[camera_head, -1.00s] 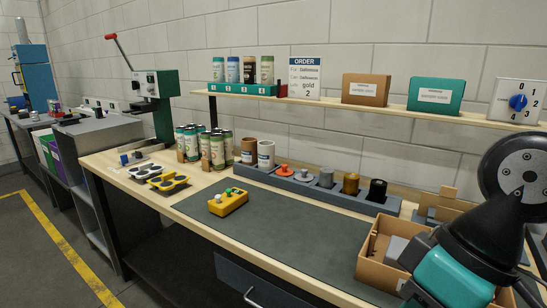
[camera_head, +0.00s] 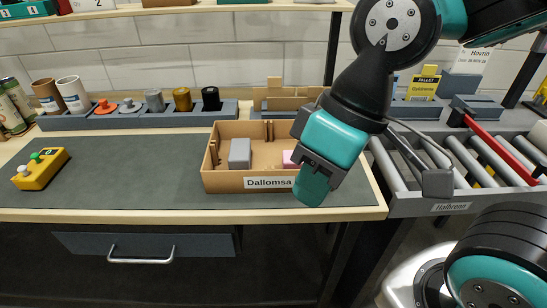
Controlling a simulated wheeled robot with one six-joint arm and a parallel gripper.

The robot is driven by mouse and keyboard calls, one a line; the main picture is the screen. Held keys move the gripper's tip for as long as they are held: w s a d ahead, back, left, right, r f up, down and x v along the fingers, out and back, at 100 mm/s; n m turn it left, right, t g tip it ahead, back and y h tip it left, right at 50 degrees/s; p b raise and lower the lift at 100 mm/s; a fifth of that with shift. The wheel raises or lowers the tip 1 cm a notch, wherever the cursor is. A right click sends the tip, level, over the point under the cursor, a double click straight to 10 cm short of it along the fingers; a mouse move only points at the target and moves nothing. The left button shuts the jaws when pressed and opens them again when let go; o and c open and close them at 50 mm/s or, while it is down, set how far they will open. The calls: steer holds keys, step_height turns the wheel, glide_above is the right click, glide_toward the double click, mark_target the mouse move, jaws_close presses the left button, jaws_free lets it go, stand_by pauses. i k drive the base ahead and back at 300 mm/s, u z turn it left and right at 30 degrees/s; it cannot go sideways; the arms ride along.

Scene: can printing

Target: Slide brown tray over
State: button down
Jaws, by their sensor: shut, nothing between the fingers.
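The brown tray (camera_head: 223,181) is an open box with a white label reading "Dallomsa" on its front wall. It sits on the dark grey mat near the right end of the workbench. A grey block (camera_head: 239,153) and a pink piece (camera_head: 290,158) lie inside it. My gripper (camera_head: 312,188) is shut and empty, at the tray's front right corner. It hides the tray's right end, and I cannot tell whether it touches the tray.
A roller conveyor (camera_head: 448,207) labelled "Halbronn" adjoins the bench on the right. A grey holder row (camera_head: 140,117) with several stampers stands behind the mat. A yellow button box (camera_head: 41,168) sits at left. The mat's middle (camera_head: 130,175) is clear.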

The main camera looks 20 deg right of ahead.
mark_target(269, 138)
steer(key=u, duration=2.15)
steer(key=i, duration=1.6)
steer(key=z, duration=3.95)
